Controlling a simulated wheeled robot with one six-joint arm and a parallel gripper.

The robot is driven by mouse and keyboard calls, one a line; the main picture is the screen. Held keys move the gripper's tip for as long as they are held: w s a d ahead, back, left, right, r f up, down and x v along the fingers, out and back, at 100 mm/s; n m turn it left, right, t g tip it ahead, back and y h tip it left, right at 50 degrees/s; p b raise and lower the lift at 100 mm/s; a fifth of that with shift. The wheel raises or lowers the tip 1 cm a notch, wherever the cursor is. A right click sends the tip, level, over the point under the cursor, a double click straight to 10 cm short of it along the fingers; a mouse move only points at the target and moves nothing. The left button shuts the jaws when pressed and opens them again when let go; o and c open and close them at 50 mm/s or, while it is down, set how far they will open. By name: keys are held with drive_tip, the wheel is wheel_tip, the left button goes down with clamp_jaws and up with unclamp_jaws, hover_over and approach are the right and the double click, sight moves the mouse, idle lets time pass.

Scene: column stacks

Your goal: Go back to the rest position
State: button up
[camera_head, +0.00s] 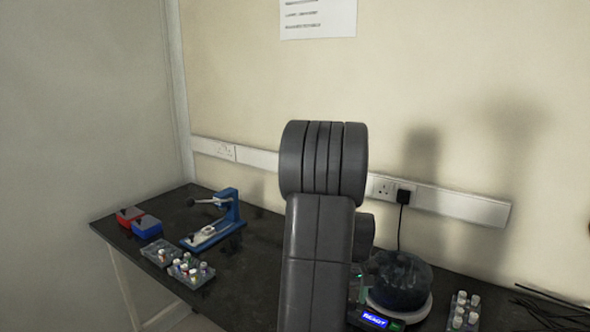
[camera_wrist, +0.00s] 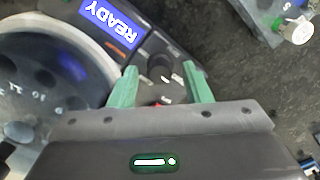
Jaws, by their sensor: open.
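My gripper (camera_wrist: 160,88) shows in the wrist view with its two green fingers spread apart and nothing between them. It is above the front of a round machine (camera_wrist: 45,85), over the dark panel with a knob beside the lit READY display (camera_wrist: 112,22). The height of the fingers above the panel is hard to tell. In the head view my grey arm stands upright in the middle and hides my gripper. The round machine (camera_head: 400,282) with its dark bowl and its READY display (camera_head: 375,320) are just right of the arm.
On the dark bench (camera_head: 240,265) are a blue press (camera_head: 225,215), red (camera_head: 128,215) and blue (camera_head: 147,226) boxes, and vial racks at left (camera_head: 190,270) and right (camera_head: 463,312). Black cables (camera_head: 550,305) lie at far right. A plug (camera_head: 403,196) sits in the wall trunking.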

wheel_tip(320, 180, up, 14)
wheel_tip(320, 180, down, 14)
drive_tip(key=shift+r, duration=0.1)
drive_tip(key=shift+f, duration=0.3)
drive_tip(key=m, duration=0.5)
drive_tip(key=shift+b, duration=0.35)
drive_tip(key=m, duration=0.4)
drive_tip(key=shift+m+b, duration=0.3)
drive_tip(key=shift+b, duration=0.1)
drive_tip(key=m+b, duration=0.1)
drive_tip(key=m, duration=0.3)
drive_tip(key=shift+m, duration=0.3)
drive_tip(key=shift+m+b, duration=0.5)
drive_tip(key=shift+m, duration=1.4)
drive_tip(key=shift+r, duration=0.15)
